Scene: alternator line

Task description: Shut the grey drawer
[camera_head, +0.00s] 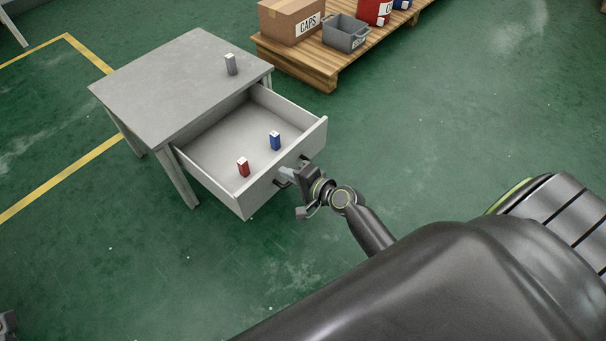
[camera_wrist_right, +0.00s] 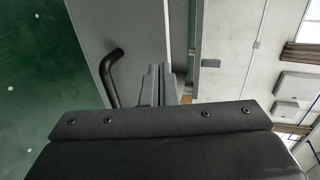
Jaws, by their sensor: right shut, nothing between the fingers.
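The grey drawer (camera_head: 250,193) is pulled well out of the grey table (camera_head: 165,85). A red block (camera_head: 243,167) and a blue block (camera_head: 275,141) stand inside it. My right gripper (camera_head: 284,173) is shut and empty at the drawer's front face, close to the dark handle. In the right wrist view the shut fingers (camera_wrist_right: 158,84) point at the grey front panel (camera_wrist_right: 135,35), beside the black curved handle (camera_wrist_right: 111,75). I cannot tell whether the fingertips touch the panel.
A grey block (camera_head: 231,64) stands on the table top. A wooden pallet (camera_head: 335,72) behind carries a cardboard box (camera_head: 291,20) marked CAPS, a grey bin (camera_head: 346,33) and a red container (camera_head: 375,10). The green floor around the drawer is clear.

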